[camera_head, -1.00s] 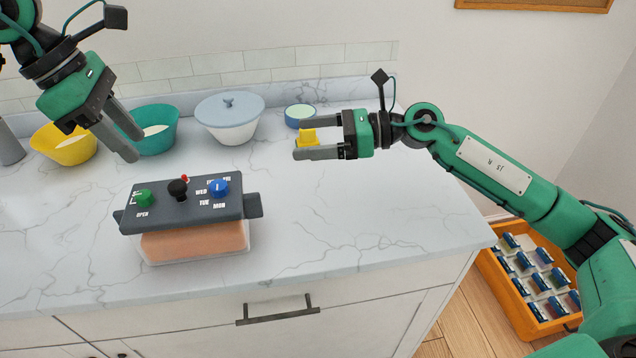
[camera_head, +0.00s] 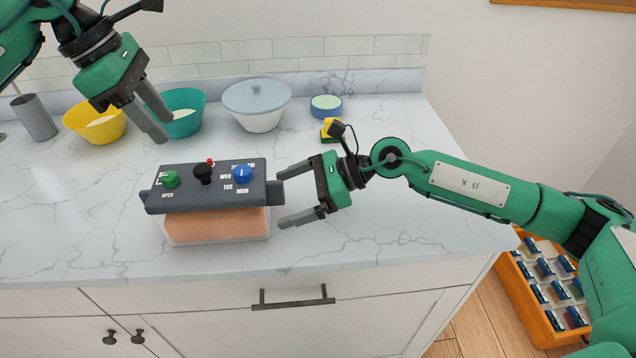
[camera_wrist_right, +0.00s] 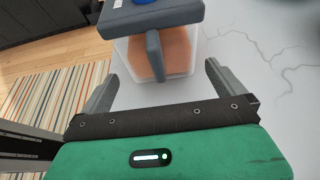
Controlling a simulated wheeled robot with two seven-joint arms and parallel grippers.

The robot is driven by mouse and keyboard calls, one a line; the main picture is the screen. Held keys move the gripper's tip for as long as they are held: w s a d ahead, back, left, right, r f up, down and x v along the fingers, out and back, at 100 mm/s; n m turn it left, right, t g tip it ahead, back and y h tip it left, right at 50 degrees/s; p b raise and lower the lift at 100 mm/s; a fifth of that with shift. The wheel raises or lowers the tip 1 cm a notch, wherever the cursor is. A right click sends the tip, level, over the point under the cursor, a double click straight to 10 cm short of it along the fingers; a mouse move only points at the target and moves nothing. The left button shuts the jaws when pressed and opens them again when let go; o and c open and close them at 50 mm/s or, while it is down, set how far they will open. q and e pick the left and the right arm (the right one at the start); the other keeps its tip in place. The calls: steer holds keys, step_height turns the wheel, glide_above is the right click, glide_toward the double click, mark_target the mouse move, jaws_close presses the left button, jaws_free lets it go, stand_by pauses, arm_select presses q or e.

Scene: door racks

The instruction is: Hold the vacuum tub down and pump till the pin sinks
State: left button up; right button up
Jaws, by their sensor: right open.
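The vacuum tub (camera_head: 215,226) sits on the counter, a clear box with orange contents under a dark grey lid (camera_head: 222,190). The lid carries a green knob (camera_head: 170,180), a black pump knob (camera_head: 203,172), a small red pin (camera_head: 210,161) standing up, and a blue dial (camera_head: 243,174). My right gripper (camera_head: 285,196) is open beside the tub's right end, fingers either side of the lid's end tab, apart from it. In the right wrist view the tab (camera_wrist_right: 155,55) lies ahead between the open fingers (camera_wrist_right: 160,78). My left gripper (camera_head: 164,130) is open and empty, above and behind the tub.
Behind stand a yellow bowl (camera_head: 95,125), a teal bowl (camera_head: 185,122), a lidded white bowl (camera_head: 257,112) and a small blue tub (camera_head: 326,107). A yellow block (camera_head: 327,132) is partly behind my right wrist. The counter in front is clear. An orange crate (camera_head: 543,330) is on the floor.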

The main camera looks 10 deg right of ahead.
mark_target(274, 204)
steer(key=shift+x, duration=1.95)
steer(key=shift+c, duration=0.4)
